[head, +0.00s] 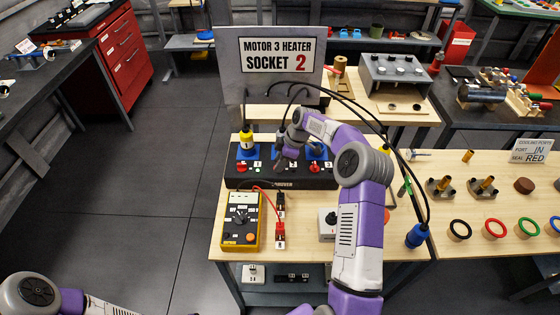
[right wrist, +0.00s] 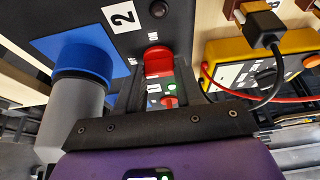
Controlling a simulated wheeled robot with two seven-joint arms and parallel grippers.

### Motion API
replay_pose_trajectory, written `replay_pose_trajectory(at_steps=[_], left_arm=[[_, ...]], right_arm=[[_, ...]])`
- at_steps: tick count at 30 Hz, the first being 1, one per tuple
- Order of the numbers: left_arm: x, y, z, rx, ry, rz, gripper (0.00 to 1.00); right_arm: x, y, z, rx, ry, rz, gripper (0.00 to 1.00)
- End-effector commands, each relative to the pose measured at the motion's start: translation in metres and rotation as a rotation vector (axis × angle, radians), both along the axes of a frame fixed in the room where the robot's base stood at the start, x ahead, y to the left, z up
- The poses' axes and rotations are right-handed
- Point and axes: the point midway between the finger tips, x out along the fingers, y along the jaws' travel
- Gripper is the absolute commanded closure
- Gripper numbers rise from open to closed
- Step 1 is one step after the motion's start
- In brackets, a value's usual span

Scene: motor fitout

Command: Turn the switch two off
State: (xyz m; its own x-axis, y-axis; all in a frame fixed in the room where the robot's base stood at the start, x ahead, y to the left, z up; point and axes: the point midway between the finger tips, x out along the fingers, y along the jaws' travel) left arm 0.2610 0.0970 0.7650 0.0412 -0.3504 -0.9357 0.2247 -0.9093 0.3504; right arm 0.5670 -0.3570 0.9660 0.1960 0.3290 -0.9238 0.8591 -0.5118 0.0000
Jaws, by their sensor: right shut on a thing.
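A black socket box (head: 238,182) with blue sockets and small red and green parts stands on the wooden bench. My right gripper (head: 284,160) is over its middle and hides much of that part in the head view. In the right wrist view, a red switch (right wrist: 158,60) sits between the fingertips of my right gripper (right wrist: 158,78), near the white label "2" (right wrist: 122,16). The gripper is shut on this switch. Whether the switch is on or off cannot be told. My left gripper is out of view.
A grey plug (right wrist: 82,115) in a blue socket stands close beside the right gripper. A yellow meter (head: 241,222) with red and black leads is in front of the box. A sign (head: 278,56) reads "MOTOR 3 HEATER SOCKET 2".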

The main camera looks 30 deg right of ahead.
Motion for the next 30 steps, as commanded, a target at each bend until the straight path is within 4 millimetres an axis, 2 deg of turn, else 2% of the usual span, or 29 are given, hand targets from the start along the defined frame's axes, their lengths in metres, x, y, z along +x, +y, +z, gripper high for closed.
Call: replay_pose_trajectory(at_steps=[10,11,15,16,25,30], left_arm=[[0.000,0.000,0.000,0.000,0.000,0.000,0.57],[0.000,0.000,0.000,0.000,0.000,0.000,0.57],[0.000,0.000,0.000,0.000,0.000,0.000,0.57],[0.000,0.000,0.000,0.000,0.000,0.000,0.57],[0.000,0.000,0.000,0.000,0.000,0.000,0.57],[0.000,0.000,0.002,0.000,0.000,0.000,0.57]], right_arm=[[0.000,-0.001,0.000,-0.002,0.001,0.005,0.94],[0.000,0.000,-0.001,-0.002,0.001,0.005,0.62],[0.000,0.000,0.000,-0.002,0.001,0.004,0.41],[0.000,0.000,0.000,-0.002,0.001,0.003,0.38],[0.000,-0.001,0.002,-0.001,0.000,0.002,0.38],[-0.004,-0.009,0.023,-0.002,-0.003,0.000,0.38]])
